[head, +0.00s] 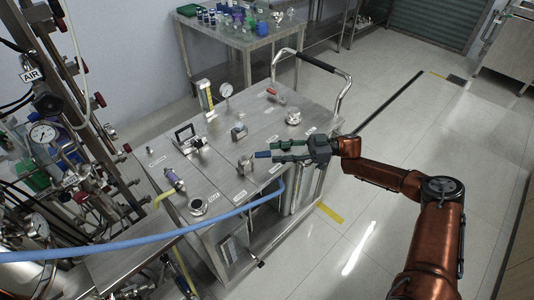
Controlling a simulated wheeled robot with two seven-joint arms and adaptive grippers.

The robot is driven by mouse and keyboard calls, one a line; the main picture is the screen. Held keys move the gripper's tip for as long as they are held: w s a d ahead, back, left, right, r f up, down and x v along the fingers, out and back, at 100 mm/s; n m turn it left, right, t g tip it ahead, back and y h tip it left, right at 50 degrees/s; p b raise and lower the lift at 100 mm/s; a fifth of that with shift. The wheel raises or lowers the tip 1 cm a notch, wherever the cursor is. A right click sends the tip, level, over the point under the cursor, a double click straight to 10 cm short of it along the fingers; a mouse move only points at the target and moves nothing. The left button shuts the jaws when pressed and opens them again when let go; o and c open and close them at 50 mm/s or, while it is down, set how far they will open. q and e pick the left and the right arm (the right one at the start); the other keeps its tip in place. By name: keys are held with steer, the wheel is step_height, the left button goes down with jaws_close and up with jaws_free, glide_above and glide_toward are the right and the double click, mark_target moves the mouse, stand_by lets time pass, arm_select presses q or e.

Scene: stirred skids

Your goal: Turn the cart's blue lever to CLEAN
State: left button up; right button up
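The steel cart (215,160) stands in the middle of the head view, with valves and gauges on its top. The blue lever (262,154) is a short blue handle by a round metal valve fitting (245,164) near the cart's right front side. My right gripper (273,151) reaches in from the right, its two dark green fingers spread apart and pointing left. The fingertips are right beside the blue handle's right end; I cannot tell whether they touch it. White labels lie around the valve, too small to read surely. My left gripper is out of view.
A red-handled lever (276,96), a gauge (226,91) and a metal fitting (293,117) stand farther back on the cart. A blue hose (150,236) crosses the front. A pipe rack with a gauge (43,134) stands left. The floor at right is open.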

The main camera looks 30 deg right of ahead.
steer(key=v, duration=0.7)
steer(key=shift+w+a, duration=0.1)
steer(key=shift+c, duration=0.2)
